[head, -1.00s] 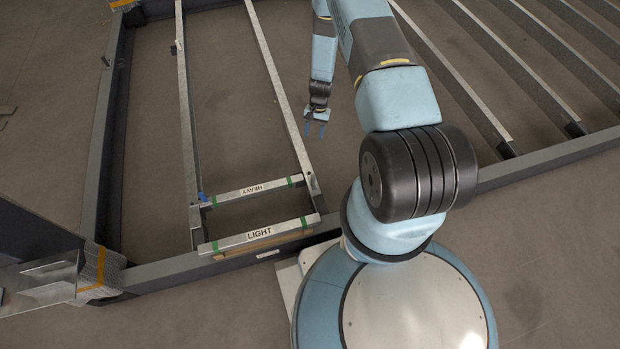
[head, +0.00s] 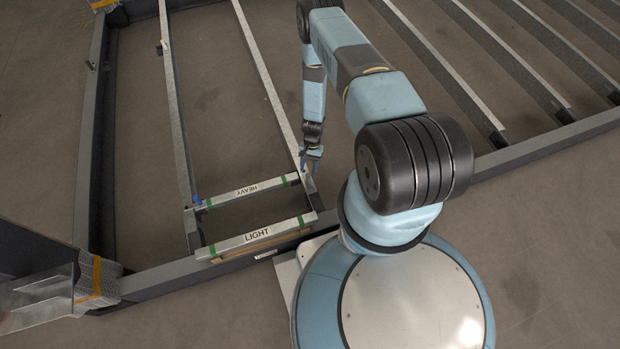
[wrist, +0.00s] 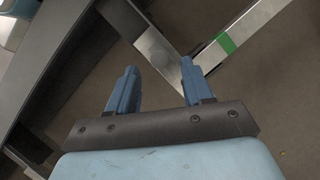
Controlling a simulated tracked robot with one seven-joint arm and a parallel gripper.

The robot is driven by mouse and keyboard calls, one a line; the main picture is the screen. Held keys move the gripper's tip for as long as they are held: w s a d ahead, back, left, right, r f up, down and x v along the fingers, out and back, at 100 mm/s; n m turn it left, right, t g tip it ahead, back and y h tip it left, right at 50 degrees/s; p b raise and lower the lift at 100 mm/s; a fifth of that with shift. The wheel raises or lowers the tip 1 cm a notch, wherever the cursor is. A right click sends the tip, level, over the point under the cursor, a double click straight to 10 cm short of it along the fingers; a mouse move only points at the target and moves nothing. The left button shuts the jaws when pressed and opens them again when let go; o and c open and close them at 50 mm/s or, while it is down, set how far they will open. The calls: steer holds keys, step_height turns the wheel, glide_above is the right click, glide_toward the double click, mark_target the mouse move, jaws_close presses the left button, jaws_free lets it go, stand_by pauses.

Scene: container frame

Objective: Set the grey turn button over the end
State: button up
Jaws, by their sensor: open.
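The bar marked HEAVY (head: 235,194) lies across two long silver rails, with green tape near its ends. At its right end a small grey piece, which looks like the turn button (head: 308,183), sits on the right rail; its exact turn is too small to tell. My gripper (head: 312,155) is open and empty, just above and beside that end, pointing down. In the wrist view, my gripper (wrist: 155,80) has its two blue fingers apart over the rail. A green-taped bar end (wrist: 225,42) meets the rail near the right fingertip, which partly hides the joint.
The bar marked LIGHT (head: 285,228) lies in front, near the dark frame beam (head: 160,277). A small blue piece (head: 197,200) is at the HEAVY bar's left end. More rails (head: 440,65) run to the right of my arm. The floor between the rails is open.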

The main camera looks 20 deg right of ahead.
mark_target(308, 174)
steer(key=shift+x, duration=3.45)
steer(key=shift+c, duration=0.2)
jaws_close()
